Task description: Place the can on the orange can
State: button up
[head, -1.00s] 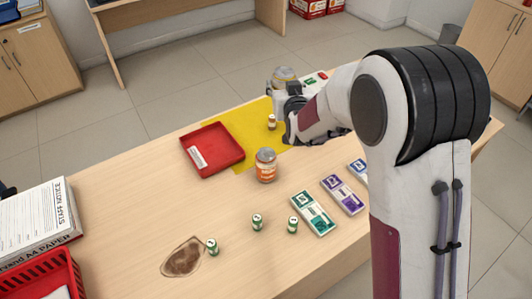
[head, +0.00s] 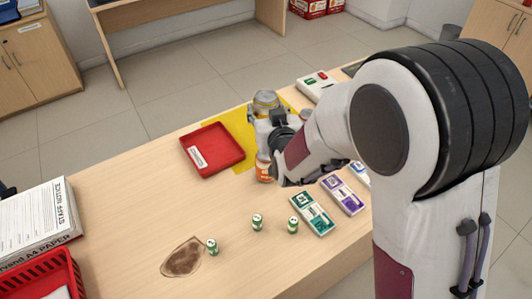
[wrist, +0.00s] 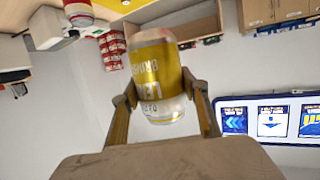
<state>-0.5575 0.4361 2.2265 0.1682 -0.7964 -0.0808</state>
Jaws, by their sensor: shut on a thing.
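A can with a yellow label (wrist: 158,72) is held between the two fingers of my gripper (wrist: 160,105) in the wrist view. In the head view the same can (head: 265,101) sits at the tip of my gripper (head: 262,113), above the counter. The orange can (head: 263,170) stands upright on the counter, just below my gripper in the picture. My gripper and wrist hide its right side and part of its top. A clear gap between the held can and the orange can shows in the picture; the exact height cannot be told.
A red tray (head: 213,150) lies left of the orange can, partly by a yellow mat (head: 238,126). Several small green rolls (head: 257,222) stand in front. Teal (head: 312,214) and purple (head: 343,195) banknote bundles lie to the right. A brown stain (head: 183,257) marks the counter at front left.

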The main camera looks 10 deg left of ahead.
jog(key=shift+f, duration=2.85)
jog(key=shift+f, duration=0.1)
jog(key=shift+f, duration=2)
jog(key=shift+f, duration=0.15)
jog(key=o, duration=1.4)
